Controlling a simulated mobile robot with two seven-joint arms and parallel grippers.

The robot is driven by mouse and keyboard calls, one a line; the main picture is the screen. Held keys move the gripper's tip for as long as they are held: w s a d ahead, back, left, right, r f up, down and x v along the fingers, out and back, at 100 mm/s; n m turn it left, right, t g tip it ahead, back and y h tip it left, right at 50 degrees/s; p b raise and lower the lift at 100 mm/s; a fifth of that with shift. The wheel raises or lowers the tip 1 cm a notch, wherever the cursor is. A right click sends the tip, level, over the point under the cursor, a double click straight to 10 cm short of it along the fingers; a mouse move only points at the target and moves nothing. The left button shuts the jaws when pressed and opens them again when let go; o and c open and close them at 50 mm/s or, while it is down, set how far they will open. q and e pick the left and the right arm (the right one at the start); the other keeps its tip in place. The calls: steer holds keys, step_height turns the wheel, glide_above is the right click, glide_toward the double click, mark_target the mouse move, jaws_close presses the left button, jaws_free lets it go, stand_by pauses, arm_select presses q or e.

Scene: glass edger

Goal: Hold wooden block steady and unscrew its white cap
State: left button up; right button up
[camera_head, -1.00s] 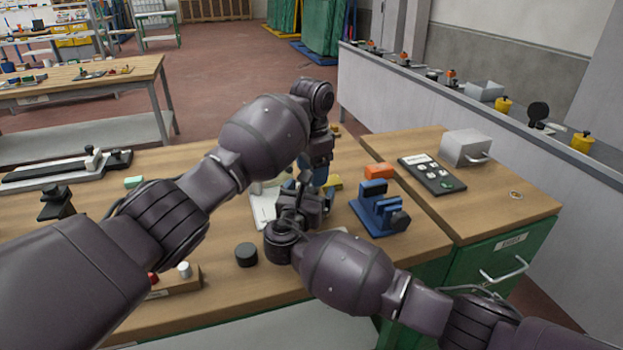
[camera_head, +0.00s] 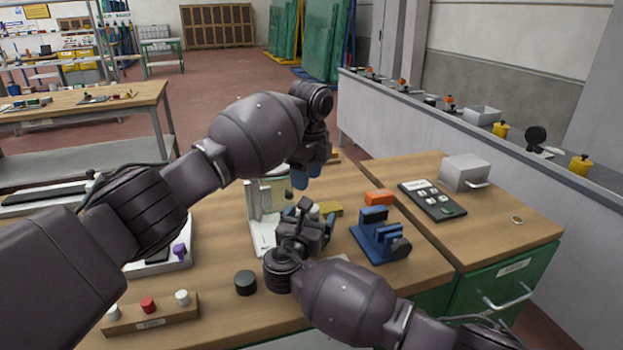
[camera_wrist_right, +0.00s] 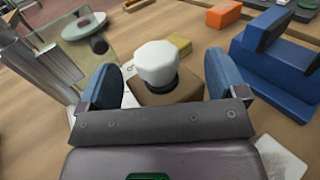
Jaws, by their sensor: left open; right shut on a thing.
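The wooden block (camera_wrist_right: 168,97) stands between the fingers of my right gripper (camera_wrist_right: 165,88) in the right wrist view, with a faceted white cap (camera_wrist_right: 163,62) on its dark neck. In the head view my right gripper (camera_head: 318,225) is shut on the block, which is mostly hidden there; the white cap (camera_head: 314,210) shows only as a small light patch. My left gripper (camera_head: 304,176) is open, with blue fingers pointing down, above and behind the cap and apart from it. Its gap is hard to see.
A white stand with a glass pane (camera_head: 262,225) is left of the block. A blue vise-like fixture (camera_head: 379,236), an orange block (camera_head: 378,197) and a yellow block (camera_head: 330,209) are close by. A black puck (camera_head: 245,282) and a wooden strip with knobs (camera_head: 150,320) lie in front.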

arm_select(q)
steer(key=m, duration=0.2)
steer(key=shift+s+d+m, duration=0.1)
steer(key=shift+m, duration=0.3)
steer(key=m, duration=0.4)
steer(key=shift+s+d+f, duration=0.15)
steer(key=shift+s+f, duration=0.05)
steer(key=shift+f, duration=0.1)
steer(key=m, duration=0.3)
steer(key=shift+s+d+g, duration=0.1)
steer(key=shift+d+g, duration=0.1)
steer(key=shift+g, duration=0.1)
steer(key=m, duration=0.3)
steer(key=shift+d+h, duration=0.1)
steer(key=shift+h, duration=0.2)
steer(key=shift+f, duration=4.05)
steer(key=shift+c, duration=0.5)
